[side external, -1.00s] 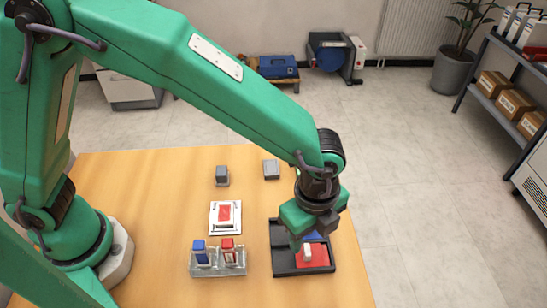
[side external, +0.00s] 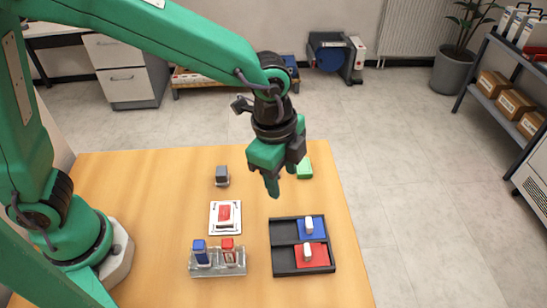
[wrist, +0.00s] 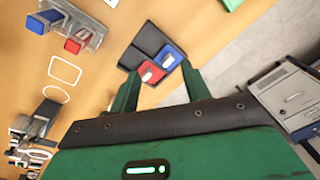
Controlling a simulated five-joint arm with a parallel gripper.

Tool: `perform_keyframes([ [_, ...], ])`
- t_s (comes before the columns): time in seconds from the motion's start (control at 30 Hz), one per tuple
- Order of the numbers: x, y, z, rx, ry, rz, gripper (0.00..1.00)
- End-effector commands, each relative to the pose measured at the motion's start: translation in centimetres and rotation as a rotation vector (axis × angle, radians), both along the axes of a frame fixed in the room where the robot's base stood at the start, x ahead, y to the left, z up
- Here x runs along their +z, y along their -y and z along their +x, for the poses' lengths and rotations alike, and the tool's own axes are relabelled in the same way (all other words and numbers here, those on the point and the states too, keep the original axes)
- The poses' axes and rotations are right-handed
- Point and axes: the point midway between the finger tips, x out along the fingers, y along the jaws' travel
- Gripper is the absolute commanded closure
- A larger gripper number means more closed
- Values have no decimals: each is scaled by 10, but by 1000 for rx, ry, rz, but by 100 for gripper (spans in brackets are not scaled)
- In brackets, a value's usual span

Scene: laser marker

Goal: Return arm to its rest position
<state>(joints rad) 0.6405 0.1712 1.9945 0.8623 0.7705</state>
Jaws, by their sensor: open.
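My gripper (side external: 272,188) hangs above the table, behind the black tray, pointing down. It is empty, and its two fingers (wrist: 162,88) stand apart in the wrist view. The black tray (side external: 284,263) holds a blue piece (side external: 318,233) at the back and a red piece (side external: 318,260) at the front, both in its right half. Each piece has a white upright block on it. The tray (wrist: 133,57) also shows beyond my fingers in the wrist view.
A clear holder (side external: 218,270) with a blue block and a red block stands left of the tray. A white card (side external: 215,228) with a red piece lies behind it. A grey block (side external: 222,175) and a green block (side external: 304,170) stand farther back. The table's front left is clear.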

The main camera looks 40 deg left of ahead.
Motion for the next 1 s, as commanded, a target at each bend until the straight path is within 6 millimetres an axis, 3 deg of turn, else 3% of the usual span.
perform_keyframes([
  [0.2, 37, -57, 0, 259, 51, -58, 53],
  [0.5, 71, -127, -19, 603, 116, -138, 53],
  [1.0, 96, -219, -77, 1159, 235, -287, 53],
])
